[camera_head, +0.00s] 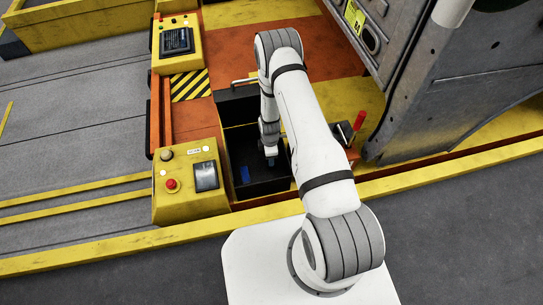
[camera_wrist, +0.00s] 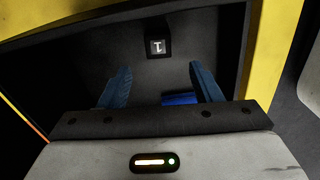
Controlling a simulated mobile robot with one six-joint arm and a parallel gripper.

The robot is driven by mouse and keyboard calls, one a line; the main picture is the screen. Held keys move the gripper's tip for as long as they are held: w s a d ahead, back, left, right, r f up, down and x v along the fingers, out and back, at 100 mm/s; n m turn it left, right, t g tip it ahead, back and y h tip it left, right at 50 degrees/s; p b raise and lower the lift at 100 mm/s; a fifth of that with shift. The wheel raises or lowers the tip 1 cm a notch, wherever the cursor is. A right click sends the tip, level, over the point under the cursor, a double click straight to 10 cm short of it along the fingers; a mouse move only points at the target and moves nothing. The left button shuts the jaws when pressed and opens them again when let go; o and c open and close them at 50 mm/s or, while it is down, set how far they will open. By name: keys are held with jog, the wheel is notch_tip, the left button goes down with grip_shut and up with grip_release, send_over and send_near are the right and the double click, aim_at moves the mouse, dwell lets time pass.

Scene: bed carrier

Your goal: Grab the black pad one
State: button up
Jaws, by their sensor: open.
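In the wrist view a small black block with a white mark like a "1" or "T" (camera_wrist: 158,45), the likely black pad, is in a dark bin (camera_wrist: 75,72). I cannot make it out in the head view. My gripper (camera_wrist: 160,68) is open, with its two blue fingers apart and nothing between the tips. The black block appears beyond the fingertips, roughly centred between them, and apart from them. In the head view my gripper (camera_head: 271,161) reaches down into the black bin (camera_head: 240,146); its fingers are too small to read there.
A blue item (camera_wrist: 180,99) lies in the bin near the right finger, partly hidden by my gripper. It also shows in the head view (camera_head: 244,174). Yellow control boxes (camera_head: 178,208) stand left of the bin. A red lever (camera_head: 359,121) and large grey panel (camera_head: 420,80) are right.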

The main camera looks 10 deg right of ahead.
notch_tip(320, 180, down, 7)
jog(key=b, duration=0.3)
jog(key=shift+w+f, duration=0.1)
jog(key=shift+f, duration=0.05)
jog(key=c, duration=1.1)
